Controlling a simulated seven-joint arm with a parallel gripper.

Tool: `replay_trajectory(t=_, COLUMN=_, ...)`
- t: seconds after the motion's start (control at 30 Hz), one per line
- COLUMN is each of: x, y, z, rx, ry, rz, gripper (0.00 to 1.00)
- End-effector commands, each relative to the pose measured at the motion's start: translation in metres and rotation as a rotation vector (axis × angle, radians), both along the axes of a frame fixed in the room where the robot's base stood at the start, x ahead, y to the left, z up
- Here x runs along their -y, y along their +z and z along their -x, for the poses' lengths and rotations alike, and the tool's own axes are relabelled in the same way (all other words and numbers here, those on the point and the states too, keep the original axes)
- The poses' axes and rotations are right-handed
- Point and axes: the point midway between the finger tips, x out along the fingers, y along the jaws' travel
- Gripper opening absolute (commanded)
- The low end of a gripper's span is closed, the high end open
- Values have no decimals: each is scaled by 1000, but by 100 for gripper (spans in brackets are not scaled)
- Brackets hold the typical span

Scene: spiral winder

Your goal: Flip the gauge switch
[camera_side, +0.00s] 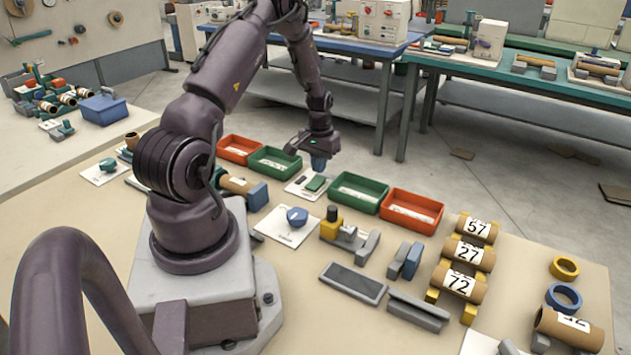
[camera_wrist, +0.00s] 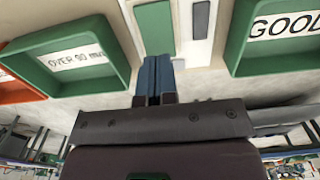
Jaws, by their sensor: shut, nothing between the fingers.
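A pale plate (camera_side: 300,193) lies between the two green trays and carries a green rocker-like block (camera_side: 315,184). In the wrist view the plate (camera_wrist: 183,47) shows the long green block (camera_wrist: 155,25) and a narrow grey strip with a white piece (camera_wrist: 200,20) beside it. No label on it can be read, so I cannot tell for sure that it is the gauge switch. My gripper (camera_side: 318,165) points down over the plate, its blue fingers shut and empty. In the wrist view the fingertips (camera_wrist: 158,60) appear at the green block's near end; contact cannot be told.
Orange trays (camera_side: 412,212) stand further out. A blue knob (camera_side: 297,216) sits on a white plate nearer the camera. Numbered tubes (camera_side: 459,284) lie at right.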

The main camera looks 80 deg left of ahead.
Motion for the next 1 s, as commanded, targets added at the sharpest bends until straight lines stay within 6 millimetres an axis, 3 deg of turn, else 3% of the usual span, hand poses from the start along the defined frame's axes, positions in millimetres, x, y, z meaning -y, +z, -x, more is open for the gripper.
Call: replay_trajectory(t=1.0, x=0, y=-16, z=0, rx=1, ry=0, rz=-1, gripper=0)
